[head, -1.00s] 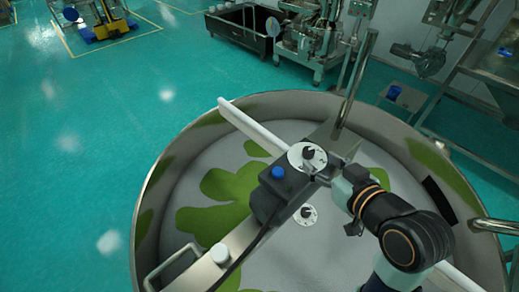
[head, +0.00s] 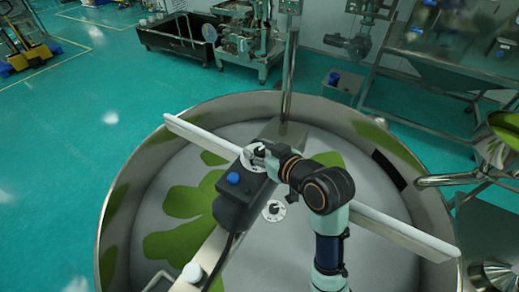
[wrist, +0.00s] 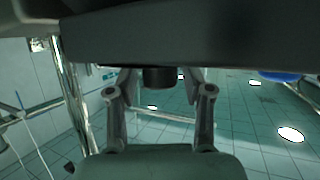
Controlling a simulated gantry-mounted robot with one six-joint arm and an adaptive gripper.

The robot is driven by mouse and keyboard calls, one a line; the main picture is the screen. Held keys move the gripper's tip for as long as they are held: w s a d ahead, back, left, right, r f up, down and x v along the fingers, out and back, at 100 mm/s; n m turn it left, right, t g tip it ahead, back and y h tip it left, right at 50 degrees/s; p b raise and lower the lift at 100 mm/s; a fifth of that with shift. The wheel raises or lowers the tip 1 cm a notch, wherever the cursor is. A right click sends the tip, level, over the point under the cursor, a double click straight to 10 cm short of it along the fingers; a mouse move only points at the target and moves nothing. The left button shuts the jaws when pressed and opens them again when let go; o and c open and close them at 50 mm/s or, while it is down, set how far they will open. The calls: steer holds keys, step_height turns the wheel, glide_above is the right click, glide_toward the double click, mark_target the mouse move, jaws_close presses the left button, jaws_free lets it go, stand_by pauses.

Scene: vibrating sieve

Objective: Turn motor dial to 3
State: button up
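A dark motor box (head: 232,208) sits on the metal bar across the round sieve (head: 105,225). A white-faced dial (head: 249,164) with a dark knob is at its upper end, beside a blue button (head: 233,178). My gripper (head: 262,156) is at this dial and hides part of it; the numbers and pointer are unreadable. A second white dial (head: 273,211) shows lower, right of the box. In the wrist view my gripper (wrist: 158,88) has its fingers apart, one each side of a dark knob (wrist: 158,78), with gaps visible. The fingertips are partly hidden.
A pale rod (head: 200,135) crosses the sieve behind the dial and under my arm. A white cap (head: 192,271) stands on the bar's near end. A metal post (head: 288,75) rises behind the sieve. Green powder (head: 185,200) lies inside.

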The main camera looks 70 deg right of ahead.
jaws_close()
steer(key=shift+w+a+r+m+g+h+p, duration=0.15)
steer(key=shift+m+g+h+p, duration=0.7)
steer(key=shift+m+p, duration=0.2)
steer(key=shift+f+m+g+h+p, duration=0.2)
steer(key=shift+m+g+h+p, duration=0.5)
steer(key=shift+m+g+h, duration=0.55)
steer(key=shift+o, duration=1.5)
jaws_free()
steer(key=v, duration=0.7)
steer(key=shift+s+r, duration=0.15)
steer(key=shift+s, duration=0.2)
